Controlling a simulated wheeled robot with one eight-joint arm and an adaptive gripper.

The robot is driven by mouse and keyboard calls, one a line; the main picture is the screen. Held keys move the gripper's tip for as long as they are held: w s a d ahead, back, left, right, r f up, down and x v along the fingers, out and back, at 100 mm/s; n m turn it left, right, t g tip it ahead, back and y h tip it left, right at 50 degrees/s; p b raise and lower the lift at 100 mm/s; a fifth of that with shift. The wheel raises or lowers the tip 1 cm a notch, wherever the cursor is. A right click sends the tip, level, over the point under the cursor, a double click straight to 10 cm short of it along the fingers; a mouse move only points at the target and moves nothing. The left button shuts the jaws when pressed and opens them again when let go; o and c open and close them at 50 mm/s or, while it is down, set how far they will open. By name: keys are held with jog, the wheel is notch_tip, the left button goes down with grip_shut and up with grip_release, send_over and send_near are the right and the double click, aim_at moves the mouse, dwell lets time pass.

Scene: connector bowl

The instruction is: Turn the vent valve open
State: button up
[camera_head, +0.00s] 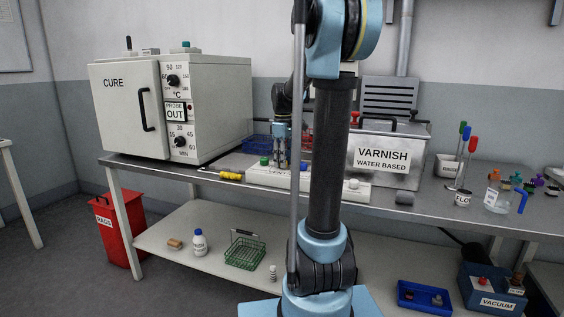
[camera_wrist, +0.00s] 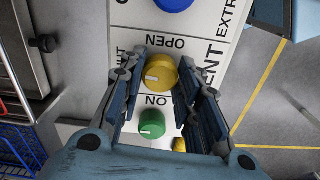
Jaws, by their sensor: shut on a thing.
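The vent valve is a yellow knob (camera_wrist: 158,76) on a white panel (camera_wrist: 205,18) in the wrist view. Upside-down OPEN lettering sits just above it, and partly covered lettering ending in NT is beside it. A pale pointer mark on the knob points to the left. My gripper (camera_wrist: 161,70) is over the panel with one finger on each side of the knob, shut on it. In the head view, my gripper (camera_head: 281,152) is low over the white panel (camera_head: 258,177) on the bench, where the yellow knob cannot be made out.
A green knob (camera_wrist: 152,123) marked ON and a blue knob (camera_wrist: 174,3) neighbour the yellow one. A metal varnish tank (camera_head: 415,150) stands right of my arm, and the CURE oven (camera_head: 222,105) stands left. A yellow-handled tool (camera_head: 230,176) lies near the bench's front edge.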

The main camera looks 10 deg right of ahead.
jog(key=m, duration=0.4)
jog(key=shift+w, duration=0.1)
jog(key=m, duration=0.4)
jog(key=shift+m, duration=0.4)
jog(key=m, duration=0.4)
jog(key=shift+m, duration=2.1)
jog(key=o, duration=1.1)
jog(key=shift+c, duration=0.2)
notch_tip(320, 180, up, 12)
